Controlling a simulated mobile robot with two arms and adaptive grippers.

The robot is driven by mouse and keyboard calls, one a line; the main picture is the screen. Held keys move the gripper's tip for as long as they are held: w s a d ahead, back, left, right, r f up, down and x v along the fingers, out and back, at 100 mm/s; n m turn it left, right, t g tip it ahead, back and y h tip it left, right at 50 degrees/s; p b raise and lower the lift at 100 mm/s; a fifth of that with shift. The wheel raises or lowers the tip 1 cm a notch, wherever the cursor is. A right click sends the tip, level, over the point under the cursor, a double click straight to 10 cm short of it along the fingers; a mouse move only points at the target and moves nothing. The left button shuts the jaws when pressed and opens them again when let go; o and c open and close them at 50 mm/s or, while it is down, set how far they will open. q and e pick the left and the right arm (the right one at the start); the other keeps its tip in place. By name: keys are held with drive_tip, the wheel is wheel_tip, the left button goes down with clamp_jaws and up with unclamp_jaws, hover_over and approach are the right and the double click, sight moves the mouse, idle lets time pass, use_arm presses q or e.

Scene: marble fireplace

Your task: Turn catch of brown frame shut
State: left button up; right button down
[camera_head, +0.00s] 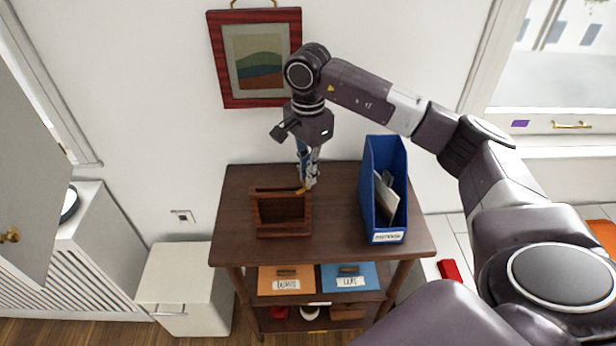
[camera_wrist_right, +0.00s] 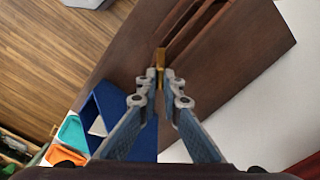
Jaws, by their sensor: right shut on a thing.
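The brown frame (camera_head: 284,232), a small open-fronted wooden box, stands on the dark wooden table. Its brass catch (camera_head: 300,190) is at the top right, beside my fingertips. My right gripper (camera_head: 309,182) points down from above at that corner. In the right wrist view, the fingertips (camera_wrist_right: 160,82) are shut on the brass catch (camera_wrist_right: 161,56), whose far end sticks out past them. The fingers hide part of the catch, and I cannot tell its exact angle. The frame (camera_wrist_right: 190,25) shows at the top of that view. My left gripper is not in view.
A blue file holder (camera_head: 387,226) with papers stands close to the right of my gripper. The table top (camera_head: 335,242) is clear in front. A red-framed picture (camera_head: 255,100) hangs on the wall behind.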

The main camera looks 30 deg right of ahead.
drive_tip(key=m+b, duration=0.1)
drive_tip(key=m, duration=0.2)
drive_tip(key=shift+m, duration=0.4)
drive_tip(key=shift+m+b, duration=0.35)
drive_tip(key=shift+m, duration=1.35)
drive_tip(key=c, duration=2.1)
unclamp_jaws()
drive_tip(key=shift+r, duration=0.25)
wheel_tip(320, 180, up, 12)
drive_tip(key=shift+f, duration=0.2)
